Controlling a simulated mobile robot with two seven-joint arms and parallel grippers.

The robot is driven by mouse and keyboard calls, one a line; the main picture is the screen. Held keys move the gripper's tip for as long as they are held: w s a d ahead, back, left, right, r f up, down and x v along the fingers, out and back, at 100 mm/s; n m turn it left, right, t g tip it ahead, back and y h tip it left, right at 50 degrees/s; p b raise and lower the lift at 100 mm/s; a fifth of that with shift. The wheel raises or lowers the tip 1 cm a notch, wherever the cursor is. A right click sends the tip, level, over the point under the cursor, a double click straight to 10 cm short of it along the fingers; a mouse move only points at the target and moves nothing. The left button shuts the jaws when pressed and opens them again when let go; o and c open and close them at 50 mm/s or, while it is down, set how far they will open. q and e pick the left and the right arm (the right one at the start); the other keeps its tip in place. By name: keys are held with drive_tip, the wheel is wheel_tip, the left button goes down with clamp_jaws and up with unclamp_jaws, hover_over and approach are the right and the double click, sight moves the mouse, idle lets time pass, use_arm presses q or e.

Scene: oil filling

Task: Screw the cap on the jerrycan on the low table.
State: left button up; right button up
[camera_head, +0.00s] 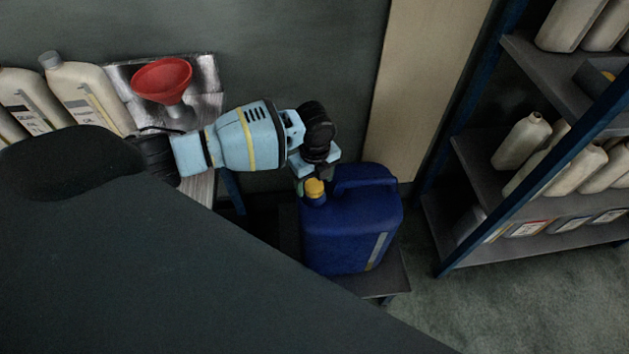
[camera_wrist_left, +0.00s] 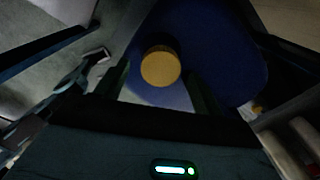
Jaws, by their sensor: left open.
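The blue jerrycan (camera_head: 350,230) stands upright on the low table (camera_head: 392,278). A yellow cap (camera_head: 315,188) sits at its spout, at the top left of the can. My left gripper (camera_head: 308,182) is at the cap, pointing down from above. In the left wrist view the cap (camera_wrist_left: 160,67) shows from above between the two open fingers (camera_wrist_left: 160,88), in front of the blue can (camera_wrist_left: 215,45). I cannot tell how far the cap is turned onto the spout. My right gripper is in neither view.
A red funnel (camera_head: 162,78) and several pale oil bottles (camera_head: 85,90) stand on a surface at the left. A blue-framed shelf (camera_head: 470,185) with more bottles is at the right. The floor (camera_head: 490,310) in front of the shelf is clear.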

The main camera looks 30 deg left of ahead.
use_arm(q)
wheel_tip(320, 180, up, 7)
drive_tip(key=shift+f+p, duration=0.1)
drive_tip(key=shift+p, duration=0.25)
idle(0.3)
